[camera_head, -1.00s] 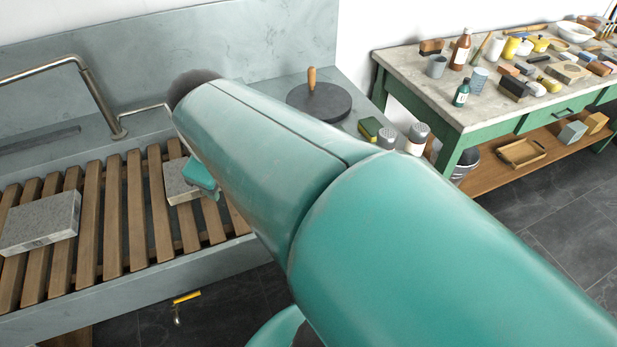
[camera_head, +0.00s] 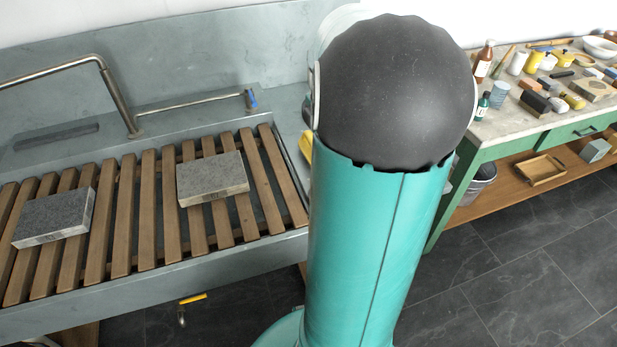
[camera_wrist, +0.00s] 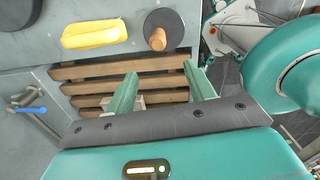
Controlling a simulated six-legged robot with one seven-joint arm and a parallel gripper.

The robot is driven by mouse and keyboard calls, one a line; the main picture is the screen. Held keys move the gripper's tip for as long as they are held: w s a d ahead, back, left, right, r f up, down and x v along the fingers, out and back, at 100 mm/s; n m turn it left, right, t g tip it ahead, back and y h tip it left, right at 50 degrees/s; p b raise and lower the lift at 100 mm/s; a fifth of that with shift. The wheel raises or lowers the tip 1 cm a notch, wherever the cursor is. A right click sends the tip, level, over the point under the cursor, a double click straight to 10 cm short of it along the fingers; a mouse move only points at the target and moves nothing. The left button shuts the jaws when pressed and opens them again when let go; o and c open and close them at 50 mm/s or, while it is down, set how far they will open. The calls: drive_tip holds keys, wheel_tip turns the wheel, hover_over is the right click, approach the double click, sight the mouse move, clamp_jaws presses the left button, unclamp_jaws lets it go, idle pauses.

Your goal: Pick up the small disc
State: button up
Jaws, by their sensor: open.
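A dark round disc (camera_wrist: 176,20) with an upright wooden handle (camera_wrist: 157,40) lies on the grey stone ledge, at the top middle of the wrist view. The head view does not show my gripper; my raised arm covers that area.
A yellow object (camera_wrist: 95,34) lies left of the disc on the ledge. Two stone slabs (camera_head: 212,173) (camera_head: 52,215) rest on the slatted rack (camera_head: 128,208). A blue-handled tap (camera_head: 252,99) stands behind it. A cluttered bench (camera_head: 500,124) is at the right.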

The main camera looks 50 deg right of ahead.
drive_tip(key=shift+d+f, duration=0.25)
drive_tip(key=shift+d, duration=0.1)
drive_tip(key=shift+s+f, duration=0.2)
wheel_tip(320, 180, down, 8)
drive_tip(key=shift+w+f, duration=0.1)
drive_tip(key=shift+f, duration=0.1)
drive_tip(key=f, duration=0.5)
drive_tip(key=shift+w+d, duration=0.1)
drive_tip(key=shift+d, duration=0.2)
drive_tip(key=shift+r, duration=0.15)
clamp_jaws()
